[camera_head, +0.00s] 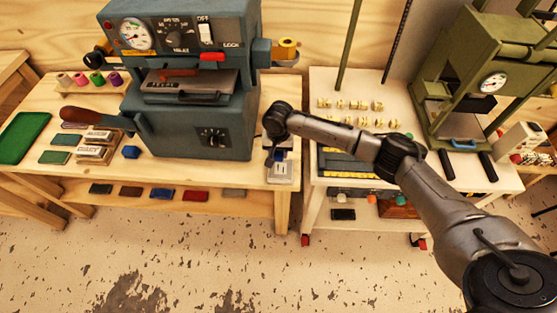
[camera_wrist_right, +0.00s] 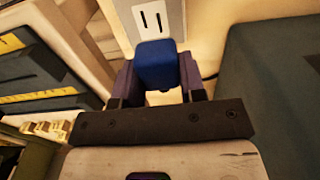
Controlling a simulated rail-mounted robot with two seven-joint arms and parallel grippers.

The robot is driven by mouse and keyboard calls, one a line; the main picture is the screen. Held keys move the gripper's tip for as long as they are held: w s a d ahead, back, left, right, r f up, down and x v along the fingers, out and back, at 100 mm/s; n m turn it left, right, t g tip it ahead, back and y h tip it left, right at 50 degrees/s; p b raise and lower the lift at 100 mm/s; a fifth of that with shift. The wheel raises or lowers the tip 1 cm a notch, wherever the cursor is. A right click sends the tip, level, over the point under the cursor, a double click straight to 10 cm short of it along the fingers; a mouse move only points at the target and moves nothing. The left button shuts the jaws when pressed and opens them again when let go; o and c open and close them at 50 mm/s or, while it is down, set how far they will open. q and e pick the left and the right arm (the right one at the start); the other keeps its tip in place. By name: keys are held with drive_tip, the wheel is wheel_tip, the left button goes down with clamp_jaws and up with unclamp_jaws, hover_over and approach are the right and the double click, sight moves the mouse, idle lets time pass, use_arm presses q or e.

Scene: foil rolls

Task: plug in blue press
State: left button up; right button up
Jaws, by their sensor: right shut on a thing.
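The blue-grey press (camera_head: 192,139) stands on the left wooden bench in the head view. The blue plug (camera_wrist_right: 156,64) sits between the two fingers of my right gripper (camera_wrist_right: 157,85), which is shut on it. A white outlet plate (camera_wrist_right: 157,14) with dark slots lies just beyond the plug in the right wrist view. In the head view my right gripper (camera_head: 276,155) is low over the bench's right end, at the outlet plate (camera_head: 280,174). The plug's front end is hidden, so I cannot tell whether it touches the outlet. My left gripper is not in view.
A white table (camera_head: 317,100) with small brass pieces stands to the right, across a narrow gap. It also bears a green press (camera_head: 486,50). The floor in front is clear.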

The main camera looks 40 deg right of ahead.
sight(281, 167)
drive_tip(key=shift+s+d+f, duration=0.15)
drive_tip(key=shift+s+d, duration=0.1)
drive_tip(key=shift+s, duration=0.25)
drive_tip(key=shift+w+d, duration=0.15)
drive_tip(key=shift+w, duration=0.15)
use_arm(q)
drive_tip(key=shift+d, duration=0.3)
use_arm(e)
drive_tip(key=shift+s, duration=0.1)
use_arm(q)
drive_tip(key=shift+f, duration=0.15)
use_arm(e)
drive_tip(key=shift+f, duration=0.1)
wheel_tip(281, 167, down, 3)
drive_tip(key=b, duration=0.4)
drive_tip(key=shift+f+b, duration=0.2)
drive_tip(key=shift+b, duration=0.1)
drive_tip(key=f+b, duration=0.2)
drive_tip(key=shift+b, duration=0.3)
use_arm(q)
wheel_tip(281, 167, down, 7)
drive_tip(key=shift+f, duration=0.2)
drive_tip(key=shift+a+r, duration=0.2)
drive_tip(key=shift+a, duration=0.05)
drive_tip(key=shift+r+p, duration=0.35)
